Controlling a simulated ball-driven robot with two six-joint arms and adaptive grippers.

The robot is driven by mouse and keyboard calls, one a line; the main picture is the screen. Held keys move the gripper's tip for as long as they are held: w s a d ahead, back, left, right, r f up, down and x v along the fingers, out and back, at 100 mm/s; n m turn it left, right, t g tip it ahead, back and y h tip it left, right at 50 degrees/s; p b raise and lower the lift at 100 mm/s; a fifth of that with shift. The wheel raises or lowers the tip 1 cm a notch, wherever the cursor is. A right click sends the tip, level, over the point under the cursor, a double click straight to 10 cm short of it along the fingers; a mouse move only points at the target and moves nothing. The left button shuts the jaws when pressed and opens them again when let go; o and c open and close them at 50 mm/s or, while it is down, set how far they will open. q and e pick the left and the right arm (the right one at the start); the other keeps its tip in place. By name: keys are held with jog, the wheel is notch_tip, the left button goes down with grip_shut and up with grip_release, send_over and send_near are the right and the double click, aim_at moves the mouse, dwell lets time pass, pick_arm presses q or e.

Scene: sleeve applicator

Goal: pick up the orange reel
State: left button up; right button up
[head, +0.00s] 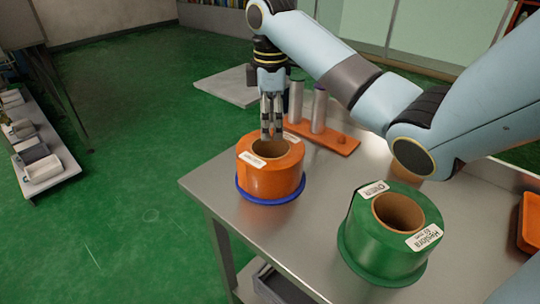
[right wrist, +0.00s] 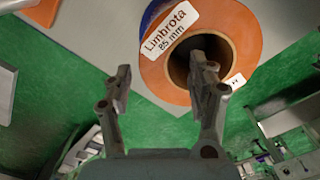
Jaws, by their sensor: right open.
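The orange reel (head: 272,182) stands upright on a blue disc (head: 270,200) near the left edge of the steel table. It has a brown hollow core and white labels. My right gripper (head: 271,137) points down just above the reel's top, towards its far side, with nothing between its fingers. In the right wrist view, the open fingers of my right gripper (right wrist: 160,80) show in front of the orange reel (right wrist: 158,70), whose label reads "Limbrota 85 mm". The right-hand finger overlaps the dark core opening; whether it touches the reel cannot be told. My left gripper is out of view.
A green reel (head: 368,240) stands at the front right of the steel table (head: 310,215). An orange stand (head: 335,141) with grey posts lies behind the orange reel. An orange tray (head: 530,222) is at the right edge. Bare table lies between the reels.

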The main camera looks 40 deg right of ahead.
aim_at(269, 142)
jog(key=f, duration=0.6)
jog(key=shift+w+b, duration=0.3)
jog(key=shift+b, duration=0.05)
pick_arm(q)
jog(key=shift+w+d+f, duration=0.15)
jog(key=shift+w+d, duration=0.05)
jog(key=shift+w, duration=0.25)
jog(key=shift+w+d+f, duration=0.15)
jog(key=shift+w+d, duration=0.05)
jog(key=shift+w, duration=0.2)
pick_arm(e)
jog(key=c, duration=0.4)
jog(key=shift+r, duration=0.1)
grip_shut()
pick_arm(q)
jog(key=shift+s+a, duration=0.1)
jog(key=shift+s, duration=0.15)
